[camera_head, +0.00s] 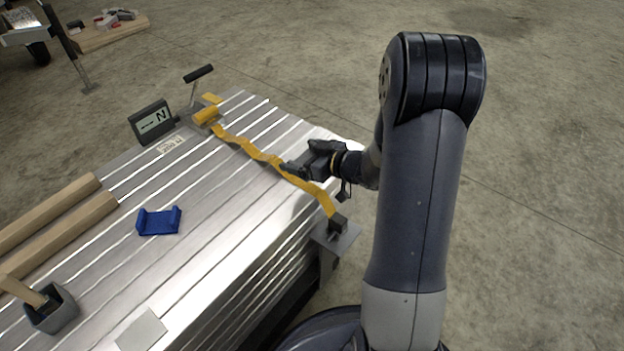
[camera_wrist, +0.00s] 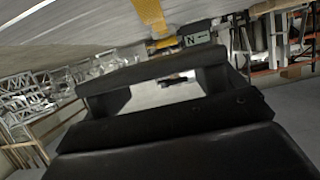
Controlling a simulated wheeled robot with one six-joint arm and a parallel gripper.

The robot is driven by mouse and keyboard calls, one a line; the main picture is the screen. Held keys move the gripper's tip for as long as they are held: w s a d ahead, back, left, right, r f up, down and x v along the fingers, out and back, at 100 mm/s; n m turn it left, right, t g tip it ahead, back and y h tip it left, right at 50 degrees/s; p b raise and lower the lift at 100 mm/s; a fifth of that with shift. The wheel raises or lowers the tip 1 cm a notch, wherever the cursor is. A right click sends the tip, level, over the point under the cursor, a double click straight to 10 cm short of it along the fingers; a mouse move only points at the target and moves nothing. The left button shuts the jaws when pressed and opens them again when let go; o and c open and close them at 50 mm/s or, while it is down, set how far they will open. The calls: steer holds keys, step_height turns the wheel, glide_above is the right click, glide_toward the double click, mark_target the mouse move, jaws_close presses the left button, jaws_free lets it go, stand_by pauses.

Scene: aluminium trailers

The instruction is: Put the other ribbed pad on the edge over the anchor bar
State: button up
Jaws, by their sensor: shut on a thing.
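My gripper (camera_head: 306,163) is above the aluminium trailer bed, close over the yellow strap (camera_head: 262,156), near the right edge. The strap runs wavy from a yellow ratchet (camera_head: 207,115) to a dark block (camera_head: 338,224) on a grey bracket (camera_head: 336,243) at the edge. I cannot make out the anchor bar for certain.
A blue cradle-shaped piece (camera_head: 158,221) lies mid-bed. Wooden beams (camera_head: 62,221) lie at the left. A small display (camera_head: 152,122) stands at the far edge.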

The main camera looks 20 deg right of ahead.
mark_target(304, 184)
step_height(304, 184, down, 8)
steer(key=b, duration=0.3)
steer(key=shift+f+b, duration=0.2)
steer(key=shift+b, duration=0.1)
steer(key=shift+f, duration=0.2)
steer(key=o, duration=0.7)
steer(key=shift+s+d+r, duration=0.1)
steer(key=shift+s+r, duration=0.05)
steer(key=shift+r, duration=0.2)
steer(key=p+v, duration=0.3)
steer(key=v, duration=0.8)
steer(key=shift+s+d+p, duration=0.2)
steer(key=shift+s+p, duration=0.05)
steer(key=shift+p, duration=0.15)
